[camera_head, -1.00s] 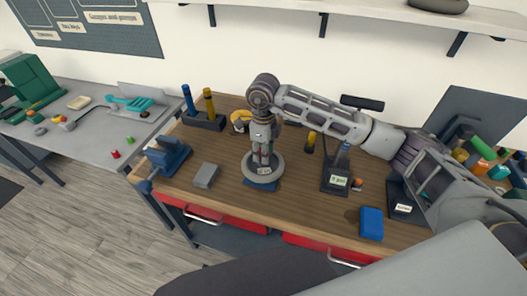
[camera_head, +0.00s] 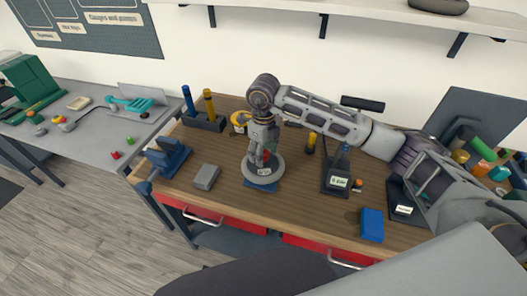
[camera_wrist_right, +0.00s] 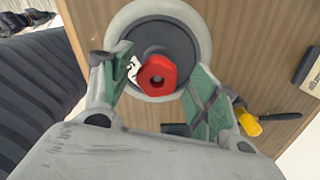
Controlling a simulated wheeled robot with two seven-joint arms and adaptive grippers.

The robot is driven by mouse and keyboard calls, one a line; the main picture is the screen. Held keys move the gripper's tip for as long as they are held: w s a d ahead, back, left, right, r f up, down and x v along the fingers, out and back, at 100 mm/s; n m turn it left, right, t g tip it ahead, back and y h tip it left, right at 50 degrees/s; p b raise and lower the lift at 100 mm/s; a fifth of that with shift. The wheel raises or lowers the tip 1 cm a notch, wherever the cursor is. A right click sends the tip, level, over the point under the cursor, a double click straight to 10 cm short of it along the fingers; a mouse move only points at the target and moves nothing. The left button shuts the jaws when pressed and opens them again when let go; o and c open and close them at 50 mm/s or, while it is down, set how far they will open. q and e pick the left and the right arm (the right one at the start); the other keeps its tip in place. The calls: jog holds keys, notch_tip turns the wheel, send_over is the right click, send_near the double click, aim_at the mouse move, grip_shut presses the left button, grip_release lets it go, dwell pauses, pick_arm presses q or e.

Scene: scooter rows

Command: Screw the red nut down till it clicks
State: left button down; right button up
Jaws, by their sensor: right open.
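The red nut (camera_wrist_right: 157,76) is hexagonal with a dark hole in its middle. In the right wrist view it sits above the dark centre of a round fixture (camera_wrist_right: 152,40) with a light grey rim. My right gripper (camera_head: 262,162) points down over this fixture, whose rim (camera_head: 262,181) shows on the bench in the head view. In the right wrist view the green-padded fingers (camera_wrist_right: 155,85) are spread on both sides of the nut, with gaps to it. In the head view the fingers partly hide the nut. My left gripper is not in view.
On the wooden bench, a blue vise (camera_head: 168,158) and grey block (camera_head: 206,177) are left of the fixture. A scale-like stand (camera_head: 338,182) and blue box (camera_head: 371,224) are to its right. Yellow and blue cylinders (camera_head: 209,104) stand behind. Bare wood lies in front.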

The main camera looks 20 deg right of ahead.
notch_tip(320, 180, up, 12)
dwell(0.9)
jog(key=shift+f, duration=0.1)
dwell(0.5)
